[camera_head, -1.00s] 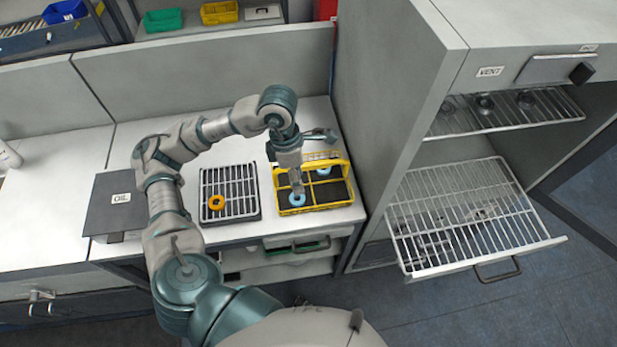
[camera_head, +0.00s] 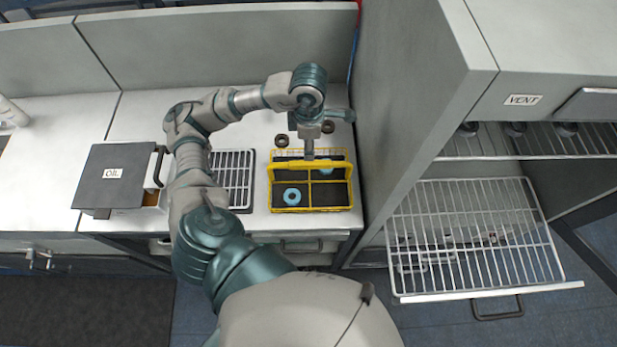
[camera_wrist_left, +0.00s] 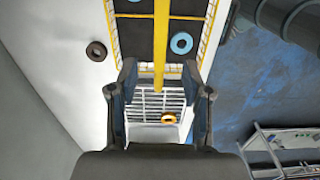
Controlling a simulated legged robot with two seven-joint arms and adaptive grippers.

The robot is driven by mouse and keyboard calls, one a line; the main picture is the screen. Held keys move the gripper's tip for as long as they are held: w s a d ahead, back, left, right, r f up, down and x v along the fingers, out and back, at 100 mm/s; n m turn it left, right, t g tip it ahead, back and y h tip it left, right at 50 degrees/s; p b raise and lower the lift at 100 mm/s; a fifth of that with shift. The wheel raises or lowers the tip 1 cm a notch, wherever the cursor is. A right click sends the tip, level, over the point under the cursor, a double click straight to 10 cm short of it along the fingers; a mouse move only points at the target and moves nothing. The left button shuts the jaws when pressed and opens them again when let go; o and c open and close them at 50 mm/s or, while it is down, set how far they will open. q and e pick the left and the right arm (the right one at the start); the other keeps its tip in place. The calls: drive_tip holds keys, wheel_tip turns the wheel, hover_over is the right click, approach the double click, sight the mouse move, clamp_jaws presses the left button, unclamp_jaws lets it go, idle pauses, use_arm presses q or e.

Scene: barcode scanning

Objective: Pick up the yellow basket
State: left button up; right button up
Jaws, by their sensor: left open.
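The yellow basket (camera_head: 330,209) stands on the white counter, with a dark base, wire dividers and a yellow handle bar across its middle. A light blue ring (camera_head: 292,196) lies in its front left compartment and another blue ring (camera_head: 326,166) at the back right. My left gripper (camera_head: 309,156) points down over the middle of the handle. In the left wrist view, the open left gripper (camera_wrist_left: 160,80) has the yellow handle bar (camera_wrist_left: 160,40) running between its two fingers. Contact with the bar cannot be told. My right gripper is not in view.
An OIL box (camera_head: 115,175) stands further left. Dark rings (camera_head: 282,141) lie behind the basket. A cabinet wall (camera_head: 410,90) rises close on the right, beside a pulled-out rack (camera_head: 480,235).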

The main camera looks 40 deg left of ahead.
sight(311, 163)
use_arm(q)
drive_tip(key=f, duration=0.1)
drive_tip(key=d+f, duration=0.1)
drive_tip(key=f, duration=0.1)
drive_tip(key=shift+w+f, duration=0.2)
drive_tip(key=shift+w+d+f, duration=0.1)
drive_tip(key=shift+f, duration=0.85)
drive_tip(key=f, duration=0.1)
drive_tip(key=a+f, duration=0.1)
drive_tip(key=f, duration=0.3)
drive_tip(key=shift+a, duration=0.35)
drive_tip(key=shift+d, duration=0.1)
drive_tip(key=shift+d+r, duration=0.1)
drive_tip(key=shift+d, duration=0.4)
drive_tip(key=shift+a+f, duration=0.3)
drive_tip(key=shift+a, duration=0.15)
drive_tip(key=shift+d, duration=0.35)
drive_tip(key=shift+c, duration=1.4)
clamp_jaws()
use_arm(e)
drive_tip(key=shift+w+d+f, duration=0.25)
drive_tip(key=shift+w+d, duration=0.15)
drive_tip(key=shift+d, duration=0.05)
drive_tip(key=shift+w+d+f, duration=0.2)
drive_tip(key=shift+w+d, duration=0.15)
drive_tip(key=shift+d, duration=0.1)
